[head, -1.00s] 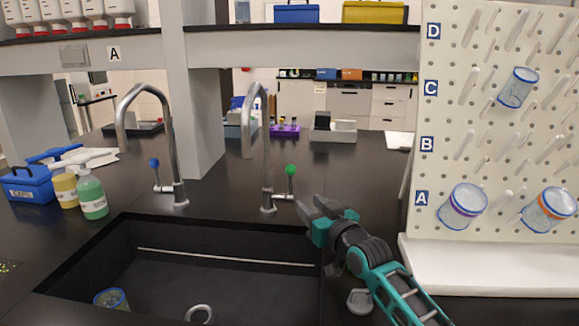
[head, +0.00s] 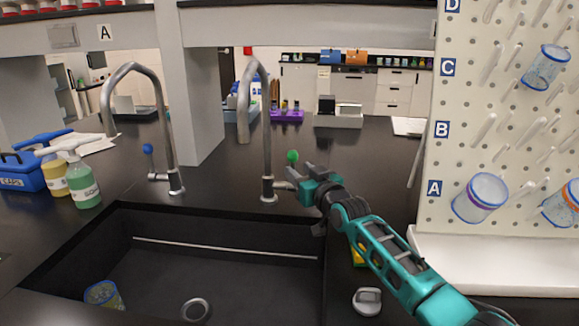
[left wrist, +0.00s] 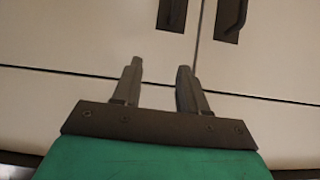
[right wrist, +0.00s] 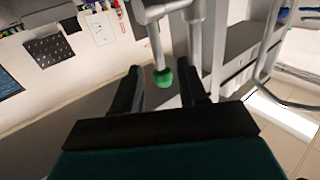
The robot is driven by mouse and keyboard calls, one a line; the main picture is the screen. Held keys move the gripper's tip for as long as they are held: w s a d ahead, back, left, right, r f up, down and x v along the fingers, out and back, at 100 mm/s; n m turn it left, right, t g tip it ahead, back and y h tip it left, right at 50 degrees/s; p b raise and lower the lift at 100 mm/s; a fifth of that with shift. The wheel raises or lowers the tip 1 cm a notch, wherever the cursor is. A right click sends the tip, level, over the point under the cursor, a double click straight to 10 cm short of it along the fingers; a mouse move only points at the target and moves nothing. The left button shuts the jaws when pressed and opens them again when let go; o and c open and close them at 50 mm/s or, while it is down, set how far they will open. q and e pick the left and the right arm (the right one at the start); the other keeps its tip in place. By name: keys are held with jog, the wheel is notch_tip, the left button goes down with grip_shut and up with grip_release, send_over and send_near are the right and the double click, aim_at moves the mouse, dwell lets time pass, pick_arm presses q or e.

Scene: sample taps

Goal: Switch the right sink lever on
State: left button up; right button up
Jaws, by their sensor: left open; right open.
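The right sink tap (head: 266,140) is a silver gooseneck at the sink's back edge. Its lever has a green knob (head: 292,157) and stands upright at the tap's right side. My right gripper (head: 306,174) is open beside the lever, just right of the tap base. In the right wrist view the green knob (right wrist: 163,77) shows between the two open fingers (right wrist: 160,88), and contact cannot be told. The left tap (head: 170,140) has a blue-knobbed lever (head: 148,150). My left gripper (left wrist: 158,85) is open and empty in front of pale cabinet doors, out of the head view.
The black sink (head: 215,240) holds a clear blue-rimmed cup (head: 103,295). Soap bottles (head: 84,183) and a blue caddy (head: 30,172) stand at the left. A pegboard (head: 500,130) with hanging cups borders the right. The counter behind the taps is mostly clear.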

aim_at(293, 167)
jog(key=b+x, duration=0.2)
jog(key=x, duration=0.1)
jog(key=shift+w+a+f, duration=0.1)
jog(key=shift+w+a, duration=0.05)
jog(key=shift+w, duration=0.2)
jog(key=shift+w+a+f+b, duration=0.15)
jog(key=shift+w+a+b, duration=0.1)
jog(key=shift+b, duration=0.45)
jog(key=shift+w+a+b, duration=0.15)
jog(key=shift+w+b, duration=0.1)
jog(key=shift+b, duration=0.2)
jog(key=shift+w+a+b, duration=0.15)
jog(key=shift+w+b, duration=0.25)
jog(key=shift+b, duration=0.2)
pick_arm(q)
jog(key=shift+h, duration=0.4)
jog(key=shift+w+d+f+b, duration=0.2)
jog(key=shift+w+d+f, duration=0.2)
jog(key=shift+d+f, duration=0.35)
jog(key=shift+w+d+f+b, duration=0.2)
jog(key=shift+w+d+f, duration=0.15)
jog(key=shift+d+f, duration=0.35)
pick_arm(e)
jog(key=shift+w+r, duration=0.3)
jog(key=shift+w, duration=0.05)
pick_arm(q)
jog(key=shift+a+f, duration=0.1)
jog(key=shift+a, duration=0.1)
pick_arm(e)
jog(key=shift+c, duration=0.3)
